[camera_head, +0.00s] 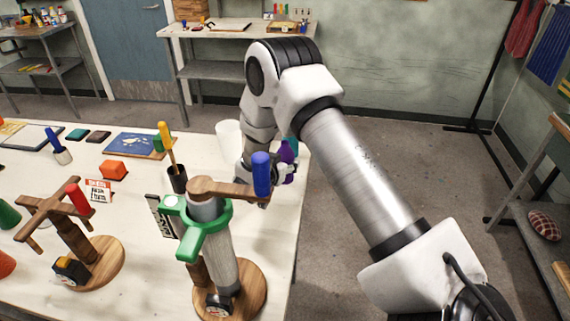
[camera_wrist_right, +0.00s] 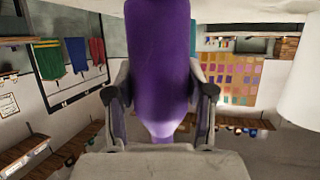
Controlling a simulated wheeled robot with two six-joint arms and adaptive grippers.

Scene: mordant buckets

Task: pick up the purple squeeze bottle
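The purple squeeze bottle (camera_head: 287,154) is near the right edge of the white table, partly hidden behind my right arm and a blue-handled crank. In the right wrist view the bottle (camera_wrist_right: 160,55) fills the middle, its body between the two fingers and its narrower end toward the palm. My right gripper (camera_wrist_right: 160,92) has its fingertips against both sides of the bottle. In the head view my right gripper (camera_head: 283,172) is mostly hidden. I cannot tell whether the bottle touches the table. My left gripper is not in view.
Close in front stands a wooden-based winder with a green clamp (camera_head: 205,228) and a blue handle (camera_head: 261,173). A dark cup (camera_head: 177,180) with a yellow tool stands left of it. A white container (camera_head: 229,138) is just behind my gripper. Open floor lies right of the table (camera_head: 140,285).

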